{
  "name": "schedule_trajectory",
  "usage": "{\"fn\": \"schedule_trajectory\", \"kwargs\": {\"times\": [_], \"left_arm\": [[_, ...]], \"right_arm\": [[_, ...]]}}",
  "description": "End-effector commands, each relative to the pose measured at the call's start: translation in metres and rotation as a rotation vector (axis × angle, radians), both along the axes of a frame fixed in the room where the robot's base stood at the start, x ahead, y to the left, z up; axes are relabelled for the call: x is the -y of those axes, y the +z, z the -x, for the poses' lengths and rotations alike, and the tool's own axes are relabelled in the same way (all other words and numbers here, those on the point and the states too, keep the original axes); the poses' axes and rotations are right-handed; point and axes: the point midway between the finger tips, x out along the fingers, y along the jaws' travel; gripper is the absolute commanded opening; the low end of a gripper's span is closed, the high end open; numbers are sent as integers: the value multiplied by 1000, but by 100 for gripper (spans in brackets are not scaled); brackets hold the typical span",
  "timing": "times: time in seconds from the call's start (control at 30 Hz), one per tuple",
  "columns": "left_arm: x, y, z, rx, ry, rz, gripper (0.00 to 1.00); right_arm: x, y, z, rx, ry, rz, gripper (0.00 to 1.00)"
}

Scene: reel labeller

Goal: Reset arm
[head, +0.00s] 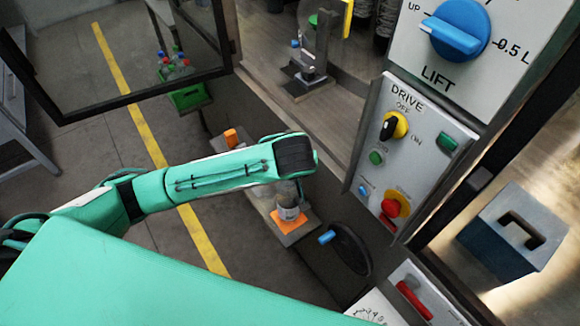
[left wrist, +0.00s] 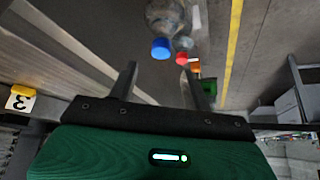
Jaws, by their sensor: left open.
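My left arm reaches in from the left in the head view, and its wrist hides the gripper there. In the left wrist view the left gripper (left wrist: 158,68) is open, its two dark fingers apart. A clear bottle with a blue cap (left wrist: 162,48) and one with a red cap (left wrist: 182,58) show beyond the fingertips. I cannot tell how far off they are. In the head view a clear bottle (head: 288,212) stands on an orange pad (head: 292,223), just below my wrist and partly hidden by it. My right gripper is not in view.
The machine's DRIVE panel (head: 405,150) and LIFT knob (head: 458,28) are at the right. A black handwheel (head: 352,250) with a blue handle sits low beside the bottle. A green crate (head: 190,97) with capped bottles stands at the back. Floor with a yellow line (head: 130,95) is open at left.

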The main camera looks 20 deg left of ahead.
Motion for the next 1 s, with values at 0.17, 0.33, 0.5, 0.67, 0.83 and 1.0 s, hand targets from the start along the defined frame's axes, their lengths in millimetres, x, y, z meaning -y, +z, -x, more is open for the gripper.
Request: {"fn": "schedule_trajectory", "kwargs": {"times": [0.17,0.33,0.5,0.67,0.83,1.0], "left_arm": [[1,5,3,0,-1,0,50],[1,5,3,-1,0,-1,50],[1,5,3,-1,0,-1,50],[2,4,5,-5,-6,2,50],[15,-5,22,-37,-79,36,50],[30,-17,54,-79,-210,93,50]], "right_arm": [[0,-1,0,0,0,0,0],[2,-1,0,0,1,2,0],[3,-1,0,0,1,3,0],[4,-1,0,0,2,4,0],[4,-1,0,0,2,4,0],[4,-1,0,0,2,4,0]]}}
